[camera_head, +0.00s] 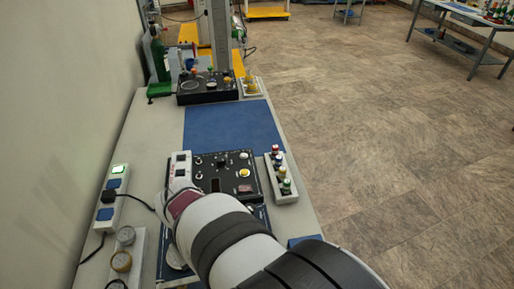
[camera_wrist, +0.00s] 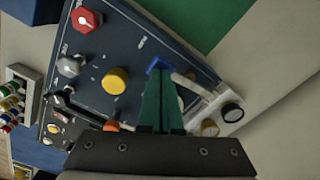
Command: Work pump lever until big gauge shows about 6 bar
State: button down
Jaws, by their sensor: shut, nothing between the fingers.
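In the wrist view my gripper (camera_wrist: 161,85) shows as two green fingers pressed together, with nothing between them. Their tips overlap a blue piece (camera_wrist: 158,64) at the edge of the dark blue panel (camera_wrist: 130,50). A pale grey bar (camera_wrist: 192,84) runs from there to the right and may be the pump lever; I cannot tell whether the fingers touch it. In the head view my arm covers most of this panel, and my gripper is hidden. A pale round part beside my arm (camera_head: 177,257) may be the big gauge; no reading is legible.
The panel carries a red knob (camera_wrist: 84,19), a grey knob (camera_wrist: 70,65) and a yellow knob (camera_wrist: 115,80). A white block with round fittings (camera_wrist: 222,106) stands close right. A black panel (camera_head: 222,172) and a vial rack (camera_head: 283,185) lie beyond. The blue mat (camera_head: 233,126) is clear.

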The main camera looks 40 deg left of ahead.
jog(key=shift+f, duration=1.75)
jog(key=shift+r, duration=1.95)
jog(key=shift+f, duration=0.1)
jog(key=shift+f, duration=1.85)
jog(key=shift+r, duration=1.95)
